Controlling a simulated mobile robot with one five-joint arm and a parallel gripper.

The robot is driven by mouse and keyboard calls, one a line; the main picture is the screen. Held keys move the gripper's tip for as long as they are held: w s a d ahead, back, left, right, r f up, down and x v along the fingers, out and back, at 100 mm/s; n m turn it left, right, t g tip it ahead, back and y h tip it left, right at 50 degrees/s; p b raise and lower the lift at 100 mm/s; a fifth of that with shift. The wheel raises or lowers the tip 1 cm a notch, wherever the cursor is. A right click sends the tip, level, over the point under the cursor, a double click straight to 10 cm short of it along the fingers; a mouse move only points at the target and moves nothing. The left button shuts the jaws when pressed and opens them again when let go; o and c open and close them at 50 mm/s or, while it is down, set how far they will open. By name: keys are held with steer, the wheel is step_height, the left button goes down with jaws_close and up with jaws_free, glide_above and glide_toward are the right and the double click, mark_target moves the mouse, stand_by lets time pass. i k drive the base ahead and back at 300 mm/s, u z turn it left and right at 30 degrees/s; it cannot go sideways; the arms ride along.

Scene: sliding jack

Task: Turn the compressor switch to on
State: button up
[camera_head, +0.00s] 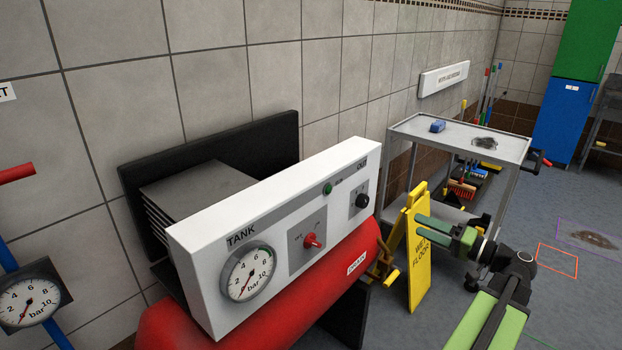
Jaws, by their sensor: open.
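The compressor's white panel (205,262) is mounted above a red tank (190,325), tilted in view. On a grey plate in the panel's middle sits a red rotary switch (312,241), with small labels above it to the left and right. I cannot tell clearly which label it points at. A round TANK gauge (249,273) is left of the switch. A green lamp (328,188) and a black knob (362,200) are to its right. My gripper (430,231) is open and empty, right of the panel and apart from the switch, in front of the yellow sign.
A yellow wet floor sign (419,272) stands right of the compressor. Behind it is a grey trolley (462,140) with a blue item (437,126) on top. Another gauge (30,303) is at lower left. The tiled wall runs behind the compressor. Floor at right is mostly clear.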

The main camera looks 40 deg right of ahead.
mark_target(310, 241)
steer(key=z, duration=0.05)
steer(key=k, duration=1)
steer(key=u, duration=0.05)
